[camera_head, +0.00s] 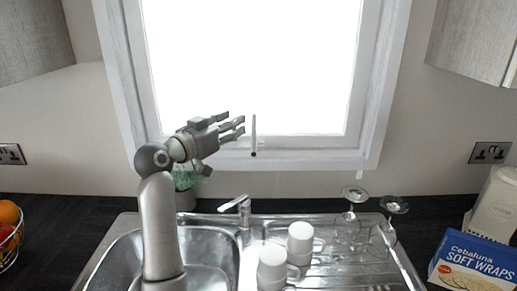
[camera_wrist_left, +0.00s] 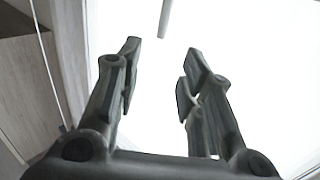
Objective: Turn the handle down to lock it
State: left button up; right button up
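The window handle (camera_head: 254,135) is a thin grey bar at the lower middle of the window frame (camera_head: 366,150). It stands upright, pointing up from its pivot. My left gripper (camera_head: 238,124) is just left of the handle and apart from it, in front of the window's lower edge. In the left wrist view the gripper (camera_wrist_left: 162,60) has its two fingers spread with nothing between them. The lower end of a grey bar, likely the handle (camera_wrist_left: 165,18), shows beyond the fingertips at the top. My right gripper is not in view.
Below are a sink (camera_head: 208,262) with a tap (camera_head: 240,205), white cups (camera_head: 300,238) and upturned glasses (camera_head: 390,206) on the drainer. A plant (camera_head: 186,180) stands behind my left arm. A fruit basket (camera_head: 8,235) is left, a Soft Wraps box (camera_head: 473,264) right.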

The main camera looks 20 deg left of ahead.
pick_arm(q)
notch_tip(320, 180, down, 4)
jog(key=b, duration=0.4)
send_over(254, 150)
jog(key=w, duration=0.1)
jog(key=shift+a+f, duration=0.1)
jog(key=shift+f, duration=0.35)
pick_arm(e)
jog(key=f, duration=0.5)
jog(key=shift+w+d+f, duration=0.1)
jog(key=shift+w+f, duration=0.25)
pick_arm(q)
jog(key=shift+c, duration=0.2)
grip_shut()
